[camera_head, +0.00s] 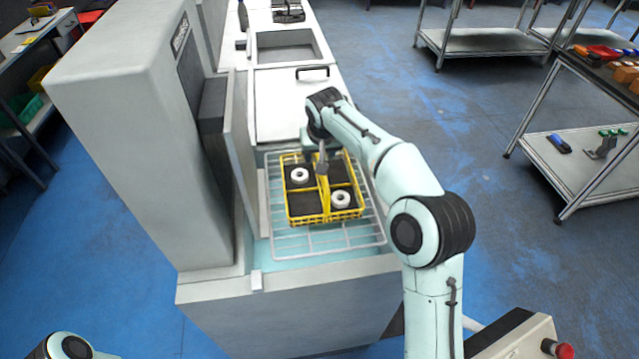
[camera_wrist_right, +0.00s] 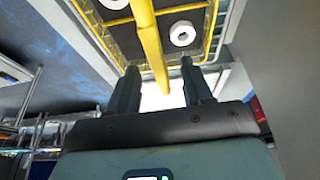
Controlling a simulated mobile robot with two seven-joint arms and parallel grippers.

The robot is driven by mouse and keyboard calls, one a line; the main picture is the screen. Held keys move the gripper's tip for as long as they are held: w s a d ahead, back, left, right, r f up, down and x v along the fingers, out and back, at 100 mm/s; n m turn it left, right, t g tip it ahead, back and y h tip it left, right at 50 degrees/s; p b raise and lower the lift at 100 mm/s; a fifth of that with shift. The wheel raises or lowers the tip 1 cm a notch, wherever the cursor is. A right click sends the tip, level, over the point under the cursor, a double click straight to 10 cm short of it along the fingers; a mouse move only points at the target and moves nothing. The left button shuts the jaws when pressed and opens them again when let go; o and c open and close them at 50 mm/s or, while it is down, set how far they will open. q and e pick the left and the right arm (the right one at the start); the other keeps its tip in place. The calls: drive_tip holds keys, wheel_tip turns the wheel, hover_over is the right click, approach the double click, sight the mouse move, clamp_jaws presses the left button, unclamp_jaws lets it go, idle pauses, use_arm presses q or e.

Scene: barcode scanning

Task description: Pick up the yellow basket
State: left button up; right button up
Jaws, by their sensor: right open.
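The yellow basket (camera_head: 292,217) sits on a wire rack on the machine's counter in the head view. It has dark compartments, and two white rings (camera_head: 341,199) lie in it. My right gripper (camera_head: 322,165) is over the basket's far part, by its central handle. In the right wrist view, the yellow handle (camera_wrist_right: 150,45) runs between the two fingers of the open right gripper (camera_wrist_right: 158,75), with gaps on both sides. The far end of the basket is partly hidden by my right arm. My left gripper is out of view.
The wire rack (camera_head: 290,246) extends around the basket. A tall grey machine with an open door (camera_head: 238,160) stands close on the left. A sink (camera_head: 285,45) and a flat lid lie behind. Metal shelves (camera_head: 485,40) stand at the right, with open floor between.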

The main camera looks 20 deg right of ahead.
drive_tip(key=shift+w+d+x, duration=0.1)
drive_tip(key=shift+d+x, duration=0.05)
drive_tip(key=shift+x, duration=1.4)
drive_tip(key=shift+w+d+x, duration=0.15)
drive_tip(key=shift+d+x, duration=0.05)
drive_tip(key=shift+x, duration=1.35)
drive_tip(key=shift+s+r, duration=0.1)
drive_tip(key=shift+r, duration=0.15)
drive_tip(key=shift+c, duration=1.2)
clamp_jaws()
drive_tip(key=shift+r, duration=0.1)
